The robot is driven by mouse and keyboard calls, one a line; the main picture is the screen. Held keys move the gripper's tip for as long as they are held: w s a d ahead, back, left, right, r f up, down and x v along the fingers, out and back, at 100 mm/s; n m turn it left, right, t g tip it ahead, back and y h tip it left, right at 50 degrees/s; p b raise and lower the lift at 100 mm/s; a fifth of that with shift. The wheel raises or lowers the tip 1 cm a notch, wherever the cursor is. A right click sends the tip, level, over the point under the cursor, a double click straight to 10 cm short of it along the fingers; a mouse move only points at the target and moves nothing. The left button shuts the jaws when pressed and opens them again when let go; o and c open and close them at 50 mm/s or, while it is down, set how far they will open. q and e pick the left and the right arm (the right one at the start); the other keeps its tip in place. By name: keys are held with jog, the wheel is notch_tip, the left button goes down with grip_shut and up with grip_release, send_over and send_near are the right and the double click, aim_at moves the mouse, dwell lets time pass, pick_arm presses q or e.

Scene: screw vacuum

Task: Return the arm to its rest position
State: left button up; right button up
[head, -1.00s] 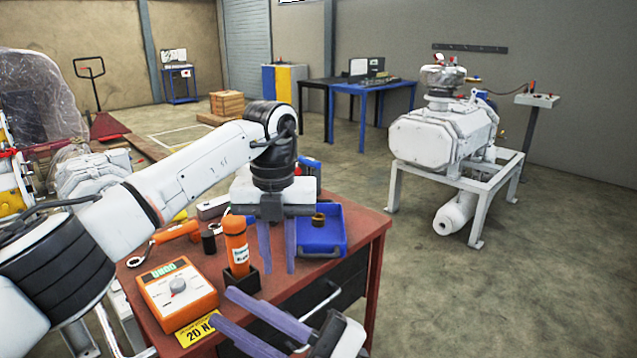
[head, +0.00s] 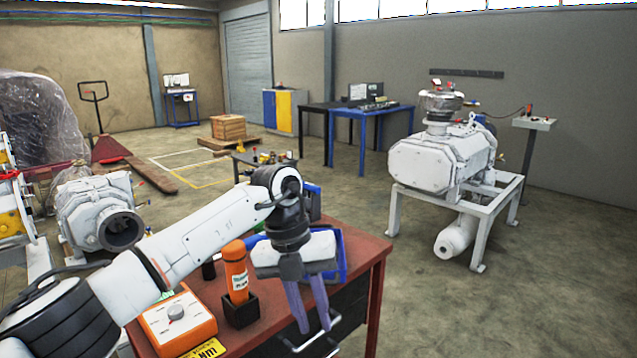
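My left arm comes in from the left over the red workbench (head: 366,258). My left gripper (head: 315,325) hangs fingers down near the bench's front edge, in front of the blue tray (head: 342,258). Its two purple fingers stand a little apart with nothing visible between them. My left arm and gripper hide much of the tray and the bench top. My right gripper is outside the head view.
An orange bottle (head: 235,270) stands in a black holder (head: 240,308) just left of my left gripper. An orange meter box (head: 178,318) sits farther left. A white vacuum pump (head: 440,158) on a grey frame stands right. Open floor separates them.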

pick_arm(q)
jog(key=s+d+n+h, duration=0.3)
jog(key=s+d+h, duration=0.2)
jog(key=d+h, duration=0.35)
jog(key=s+d+n+h, duration=0.2)
jog(key=s+d+h, duration=0.3)
jog(key=d+h, duration=0.35)
jog(key=w+a+f+n+t+y, duration=0.3)
jog(key=a+f+n+t+y, duration=0.8)
jog(key=a+n+t, duration=0.85)
jog(key=s+a+f+n+g+y, duration=0.3)
jog(key=s+a+f+n+g, duration=0.2)
jog(key=s+f, duration=0.5)
jog(key=s+a+f+n+g+y, duration=0.3)
jog(key=s+a+f+n+g, duration=0.2)
jog(key=s+a+f, duration=0.3)
notch_tip(320, 180, down, 4)
jog(key=s, duration=0.2)
jog(key=shift+s+r+n, duration=0.15)
jog(key=shift+s+n, duration=0.2)
jog(key=shift+a, duration=0.1)
